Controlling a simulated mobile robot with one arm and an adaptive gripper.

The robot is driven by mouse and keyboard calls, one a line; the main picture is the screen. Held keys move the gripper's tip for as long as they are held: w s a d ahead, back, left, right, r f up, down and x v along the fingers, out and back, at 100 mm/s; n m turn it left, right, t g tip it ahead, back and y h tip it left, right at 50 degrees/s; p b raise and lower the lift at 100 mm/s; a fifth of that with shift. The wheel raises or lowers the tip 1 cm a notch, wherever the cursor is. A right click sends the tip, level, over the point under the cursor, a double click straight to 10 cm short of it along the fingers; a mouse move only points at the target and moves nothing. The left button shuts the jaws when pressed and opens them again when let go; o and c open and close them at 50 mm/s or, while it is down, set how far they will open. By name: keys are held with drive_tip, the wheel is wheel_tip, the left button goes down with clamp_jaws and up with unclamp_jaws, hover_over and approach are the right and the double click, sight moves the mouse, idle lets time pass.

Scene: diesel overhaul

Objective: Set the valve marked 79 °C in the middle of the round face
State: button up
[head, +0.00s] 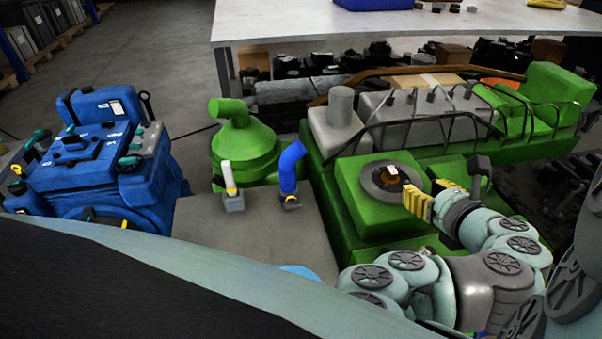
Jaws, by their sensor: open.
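The round face is a dark grey disc (376,190) on top of a green block (350,213), right of centre. A small orange-brown piece with a pale top (391,173) sits at about the middle of the disc. It may be the valve; any 79 °C marking is too small to read. My gripper (428,191) is open, with yellow finger pads, just right of the disc and pointing toward it. Nothing shows between its fingers. It appears apart from the small piece, though the height is hard to judge. The disc's right edge is partly hidden by a finger.
The green engine (455,150) with thin dark pipes lies behind. A blue machine (105,165) stands left. A white workbench (290,22) is at the back.

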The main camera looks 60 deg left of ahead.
drive_tip(key=shift+s+d+r, duration=0.1)
drive_tip(key=shift+d+r, duration=0.05)
drive_tip(key=shift+d, duration=0.2)
